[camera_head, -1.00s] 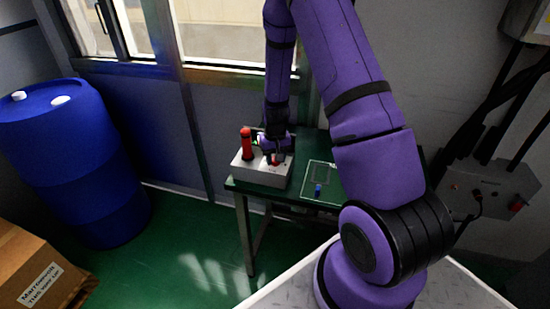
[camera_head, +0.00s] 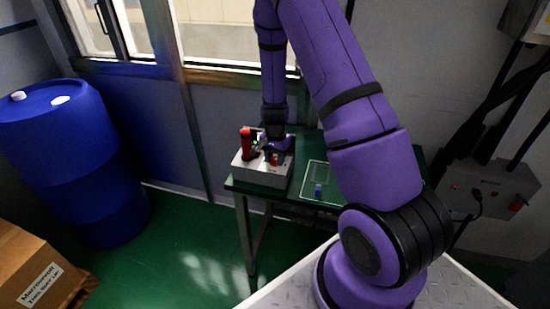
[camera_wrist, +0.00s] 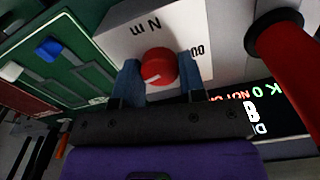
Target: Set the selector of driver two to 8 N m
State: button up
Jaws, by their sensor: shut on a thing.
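The selector is a red round knob (camera_wrist: 158,67) with a pale pointer mark, on a white panel (camera_wrist: 120,32) lettered "N m". My gripper (camera_wrist: 158,72) has its two blue-grey fingers closed on either side of the knob. In the head view my gripper (camera_head: 273,155) is over the light grey box (camera_head: 263,177) on the green table, and hides part of it. A red driver (camera_head: 246,144) stands upright in the box; its red body (camera_wrist: 287,32) also shows in the wrist view. A dark display (camera_wrist: 262,112) beside the knob shows a bright "8" and red and green lettering, partly cut off.
On the green table (camera_head: 235,185), a marked mat (camera_head: 312,192) holds a small blue piece (camera_head: 318,189). Blue and white pieces show on a green board in the wrist view. A blue barrel (camera_head: 75,165) and a cardboard box (camera_head: 35,270) stand left.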

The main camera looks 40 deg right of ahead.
aim_at(275, 159)
jog(key=shift+m, duration=0.3)
jog(key=o, duration=0.9)
notch_tip(275, 159, up, 11)
jog(key=shift+f, duration=0.1)
dwell(0.5)
